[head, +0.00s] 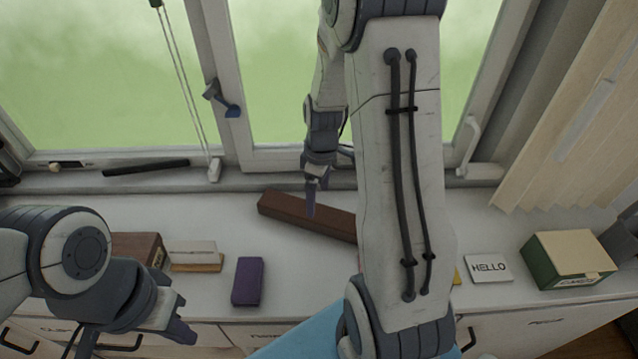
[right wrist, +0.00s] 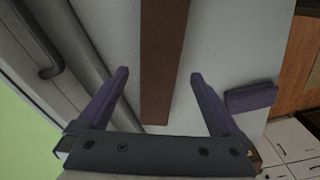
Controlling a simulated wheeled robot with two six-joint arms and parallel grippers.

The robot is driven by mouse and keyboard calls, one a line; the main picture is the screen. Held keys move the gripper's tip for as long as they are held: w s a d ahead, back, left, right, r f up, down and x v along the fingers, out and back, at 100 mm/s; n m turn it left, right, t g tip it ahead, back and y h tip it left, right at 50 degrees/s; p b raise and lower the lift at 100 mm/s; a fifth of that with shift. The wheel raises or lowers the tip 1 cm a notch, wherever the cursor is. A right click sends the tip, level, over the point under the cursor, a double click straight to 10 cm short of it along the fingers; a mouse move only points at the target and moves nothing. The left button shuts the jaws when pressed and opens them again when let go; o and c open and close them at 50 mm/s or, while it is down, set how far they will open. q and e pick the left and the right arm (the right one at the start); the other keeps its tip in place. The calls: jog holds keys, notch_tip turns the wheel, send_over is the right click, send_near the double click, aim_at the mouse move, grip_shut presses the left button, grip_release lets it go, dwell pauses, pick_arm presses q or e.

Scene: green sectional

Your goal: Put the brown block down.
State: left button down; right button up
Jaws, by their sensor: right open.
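The brown block (head: 318,218) is a long dark brown bar. It lies on the white counter (head: 400,340) below the window, and my right arm hides its right end in the head view. My right gripper (head: 312,200) hangs over its left part. In the right wrist view, the block (right wrist: 162,60) runs lengthwise between the spread fingers of the gripper (right wrist: 160,75), with a gap on each side. My left gripper (head: 182,318) is at the lower left, away from the block; its jaws are hard to make out.
A purple box (head: 248,281), a small card stand (head: 195,256) and a brown box (head: 138,248) stand left of the block. A HELLO card (head: 488,268) and a green-and-cream box (head: 570,258) stand right. The window sill is behind.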

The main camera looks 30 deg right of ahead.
aim_at(319, 213)
notch_tip(319, 213, up, 4)
jog(key=r, duration=0.1)
jog(key=s+a+r, duration=0.2)
jog(key=s+a, duration=0.1)
jog(key=a, duration=0.5)
jog(key=s+a+r, duration=0.2)
jog(key=s+a, duration=0.1)
jog(key=a, duration=0.6)
jog(key=s+a+r, duration=0.1)
jog(key=s+a, duration=0.6)
jog(key=s, duration=0.6)
jog(key=shift+s+a+r+y, duration=0.15)
jog(key=shift+a+r+y, duration=0.05)
jog(key=shift+r+y, duration=0.1)
